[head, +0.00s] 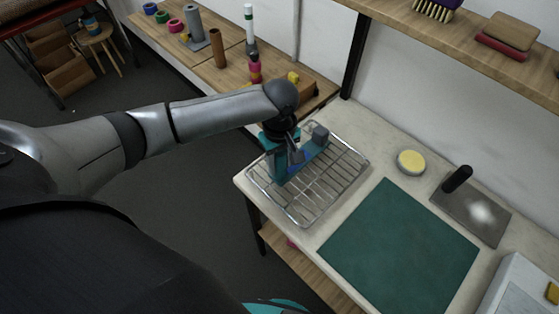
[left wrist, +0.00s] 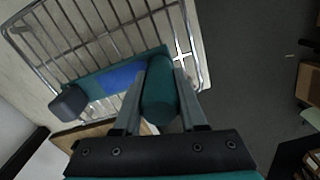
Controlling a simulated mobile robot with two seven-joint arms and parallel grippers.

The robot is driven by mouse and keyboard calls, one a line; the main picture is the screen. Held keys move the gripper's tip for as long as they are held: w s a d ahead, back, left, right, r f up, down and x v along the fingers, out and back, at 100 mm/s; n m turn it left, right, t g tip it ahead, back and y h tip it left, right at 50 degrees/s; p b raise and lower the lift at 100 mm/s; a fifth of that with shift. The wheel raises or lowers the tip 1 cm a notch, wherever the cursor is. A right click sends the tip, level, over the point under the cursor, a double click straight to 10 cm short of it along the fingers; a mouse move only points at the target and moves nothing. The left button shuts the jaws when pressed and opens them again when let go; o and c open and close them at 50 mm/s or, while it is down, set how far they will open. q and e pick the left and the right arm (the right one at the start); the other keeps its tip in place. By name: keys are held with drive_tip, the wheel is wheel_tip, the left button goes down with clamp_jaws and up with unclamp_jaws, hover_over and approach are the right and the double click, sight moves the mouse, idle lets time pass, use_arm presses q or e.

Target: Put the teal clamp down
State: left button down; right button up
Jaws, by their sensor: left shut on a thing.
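The teal clamp (head: 308,152) is at the wire rack (head: 331,188) on the near left of the pale worktop. It has a teal body with a blue patch and a grey block at one end. My left gripper (head: 296,157) is above the rack, pointing down, shut on the clamp's teal rounded end. The left wrist view shows the clamp (left wrist: 122,76) between the two fingers (left wrist: 157,97), with the rack bars beneath it. I cannot tell whether the clamp touches the bars. My right gripper is not in view.
A green mat (head: 401,246) lies right of the rack. A wooden bench (head: 232,67) with tape rolls and tubes stands at the back left.

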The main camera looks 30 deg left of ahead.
use_arm(q)
drive_tip(key=shift+c, duration=2.3)
unclamp_jaws()
drive_tip(key=shift+f, duration=0.1)
wheel_tip(320, 180, up, 12)
drive_tip(key=shift+r+p, duration=0.2)
drive_tip(key=shift+p, duration=0.45)
